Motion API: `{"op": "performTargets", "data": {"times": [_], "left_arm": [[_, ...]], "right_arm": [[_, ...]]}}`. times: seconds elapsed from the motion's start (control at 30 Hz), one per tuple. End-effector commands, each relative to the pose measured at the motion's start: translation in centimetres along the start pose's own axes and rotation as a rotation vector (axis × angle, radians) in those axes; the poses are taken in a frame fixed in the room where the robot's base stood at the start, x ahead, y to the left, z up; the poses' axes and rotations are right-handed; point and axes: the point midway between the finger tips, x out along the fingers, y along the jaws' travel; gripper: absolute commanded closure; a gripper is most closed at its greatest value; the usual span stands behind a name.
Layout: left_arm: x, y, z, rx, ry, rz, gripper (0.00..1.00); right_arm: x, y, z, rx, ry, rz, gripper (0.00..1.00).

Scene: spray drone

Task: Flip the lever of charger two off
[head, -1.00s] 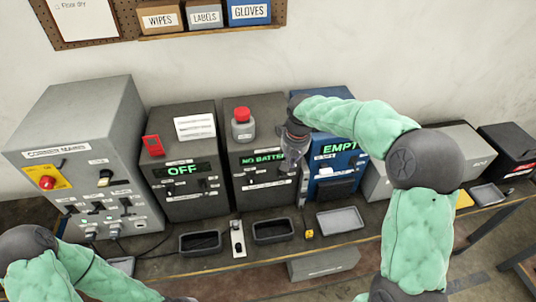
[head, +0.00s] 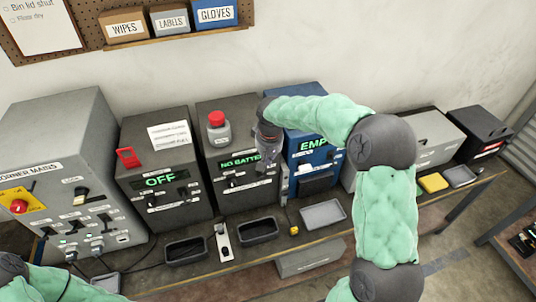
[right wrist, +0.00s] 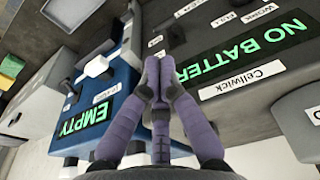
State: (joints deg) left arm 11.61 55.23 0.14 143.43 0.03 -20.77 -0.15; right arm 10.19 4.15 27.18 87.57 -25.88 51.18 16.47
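A dark grey charger (head: 228,205) shows green "NO BATTERY" text, and another to its left (head: 165,215) shows "OFF". I cannot read which is charger two. Small black switches (head: 232,181) sit below the "NO BATTERY" display; their positions are too small to tell. My right gripper (head: 268,160) is in front of that charger's right part, covering the end of its display. In the right wrist view its purple fingers (right wrist: 160,64) are together, with nothing visible between them. My left gripper is out of view.
A blue unit (head: 318,172) reading "EMPTY" stands close on the right. A grey mains cabinet (head: 75,140) stands at the left. Black trays (head: 186,250) and a grey tray (head: 323,214) lie along the bench front. A red-capped bottle (head: 217,128) stands on the charger.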

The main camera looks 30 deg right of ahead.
Motion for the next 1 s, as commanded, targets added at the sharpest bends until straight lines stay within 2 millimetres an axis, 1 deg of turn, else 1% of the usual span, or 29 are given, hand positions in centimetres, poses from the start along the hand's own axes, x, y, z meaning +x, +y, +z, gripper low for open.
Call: {"op": "performTargets", "data": {"times": [0.03,0.2,0.3,0.43,0.63,1.0], "left_arm": [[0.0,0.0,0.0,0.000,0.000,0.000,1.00],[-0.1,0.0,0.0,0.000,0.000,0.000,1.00],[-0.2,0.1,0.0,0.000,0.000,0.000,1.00],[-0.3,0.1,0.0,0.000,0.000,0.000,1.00],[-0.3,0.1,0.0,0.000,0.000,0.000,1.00],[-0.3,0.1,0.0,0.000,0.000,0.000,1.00]], "right_arm": [[1.0,0.0,0.1,0.001,-0.003,0.001,1.00],[4.2,0.0,0.0,-0.001,-0.002,0.001,1.00],[5.8,0.1,0.0,0.001,-0.002,0.000,1.00],[7.4,0.1,-0.1,0.000,0.000,0.000,1.00],[8.6,0.0,-0.1,0.000,0.001,0.000,1.00],[8.7,0.0,-0.1,0.000,0.002,0.000,1.00]]}}
